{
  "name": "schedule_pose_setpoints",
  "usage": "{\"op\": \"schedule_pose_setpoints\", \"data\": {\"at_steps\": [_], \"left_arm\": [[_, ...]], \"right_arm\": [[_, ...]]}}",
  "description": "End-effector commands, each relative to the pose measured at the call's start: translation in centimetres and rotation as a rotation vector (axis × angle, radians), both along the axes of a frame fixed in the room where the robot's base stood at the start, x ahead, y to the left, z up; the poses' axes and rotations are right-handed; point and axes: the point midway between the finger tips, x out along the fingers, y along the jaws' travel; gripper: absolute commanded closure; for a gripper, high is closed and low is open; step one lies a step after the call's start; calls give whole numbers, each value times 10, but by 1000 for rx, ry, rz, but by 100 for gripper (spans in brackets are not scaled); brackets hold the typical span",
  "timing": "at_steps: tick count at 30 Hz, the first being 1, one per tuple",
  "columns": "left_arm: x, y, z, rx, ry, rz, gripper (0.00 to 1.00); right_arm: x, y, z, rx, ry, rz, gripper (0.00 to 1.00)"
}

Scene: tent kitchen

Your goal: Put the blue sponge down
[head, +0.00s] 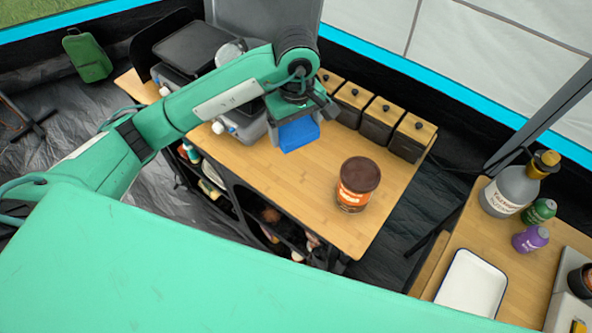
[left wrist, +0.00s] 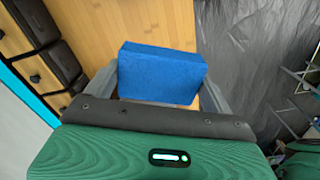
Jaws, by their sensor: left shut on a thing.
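The blue sponge (head: 298,134) is a flat block held in my left gripper (head: 292,125) over the wooden table in the head view. In the left wrist view the sponge (left wrist: 160,73) sits between the two grey fingers of the left gripper (left wrist: 160,85), which are shut on it. Wooden tabletop shows beyond it; I cannot tell exactly how high above the wood it is. My right gripper is not in view.
The wooden table (head: 310,200) has free room around a brown jar with an orange label (head: 357,185). Several black canisters with wooden lids (head: 380,122) line its back edge. A stove stands left. A second table at right holds a white tray (head: 470,285) and bottles.

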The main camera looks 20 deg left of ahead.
Motion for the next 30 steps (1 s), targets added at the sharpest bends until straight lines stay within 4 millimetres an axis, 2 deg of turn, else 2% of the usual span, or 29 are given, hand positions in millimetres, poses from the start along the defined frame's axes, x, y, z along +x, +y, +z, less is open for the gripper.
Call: {"op": "schedule_pose_setpoints", "data": {"at_steps": [5,18,26,30], "left_arm": [[-1,0,-32,0,7,1,33],[-2,0,-134,0,5,1,33],[-1,0,-161,1,3,0,33],[-1,-1,-181,-1,4,1,33]], "right_arm": [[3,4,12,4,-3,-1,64],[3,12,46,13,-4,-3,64],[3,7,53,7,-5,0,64],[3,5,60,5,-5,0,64]]}}
